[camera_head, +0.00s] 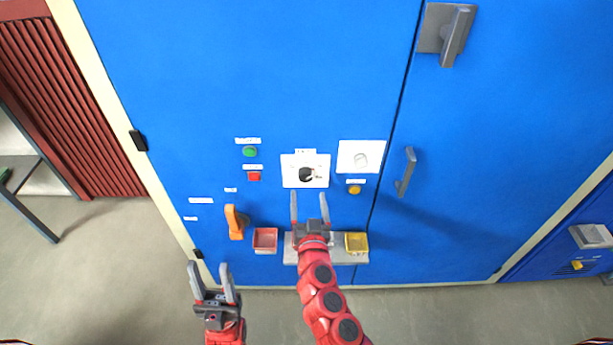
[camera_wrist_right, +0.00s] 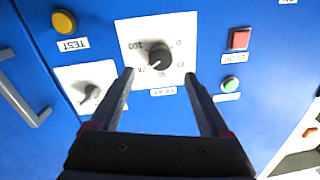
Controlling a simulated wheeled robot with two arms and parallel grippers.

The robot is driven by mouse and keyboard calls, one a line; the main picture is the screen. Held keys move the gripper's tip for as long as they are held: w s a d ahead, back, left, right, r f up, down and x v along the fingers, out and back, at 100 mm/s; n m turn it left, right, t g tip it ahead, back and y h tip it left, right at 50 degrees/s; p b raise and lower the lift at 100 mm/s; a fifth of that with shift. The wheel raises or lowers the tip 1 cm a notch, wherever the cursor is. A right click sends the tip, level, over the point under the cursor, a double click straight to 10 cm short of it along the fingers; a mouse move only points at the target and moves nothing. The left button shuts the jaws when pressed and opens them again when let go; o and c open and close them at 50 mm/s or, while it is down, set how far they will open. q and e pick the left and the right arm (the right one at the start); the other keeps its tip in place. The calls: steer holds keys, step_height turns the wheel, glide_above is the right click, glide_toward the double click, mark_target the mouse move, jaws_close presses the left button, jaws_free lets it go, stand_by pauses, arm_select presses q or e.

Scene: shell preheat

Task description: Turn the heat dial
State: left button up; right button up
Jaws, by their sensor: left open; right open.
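The heat dial (camera_head: 306,174) is a black knob on a white square plate on the blue cabinet front. In the right wrist view the heat dial (camera_wrist_right: 160,57) shows numbers around it and a label on the plate, seen upside down. My right gripper (camera_head: 310,199) is open and empty, just below the plate in the head view. In the right wrist view my right gripper (camera_wrist_right: 159,75) has its fingers spread to either side of the knob, with no visible contact. My left gripper (camera_head: 209,266) is open and empty, low and to the left, away from the dial.
A second plate with a pale knob (camera_head: 361,157) sits right of the dial, above a yellow button (camera_head: 354,190). Green (camera_head: 249,152) and red (camera_head: 254,176) buttons are left. An orange handle (camera_head: 236,222), red bin (camera_head: 265,239) and yellow bin (camera_head: 357,242) are lower.

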mark_target(306, 178)
steer(key=w, duration=0.4)
steer(key=w+p, duration=0.1)
steer(key=w, duration=0.1)
steer(key=shift+w+a, duration=0.25)
steer(key=shift+w, duration=0.05)
jaws_close()
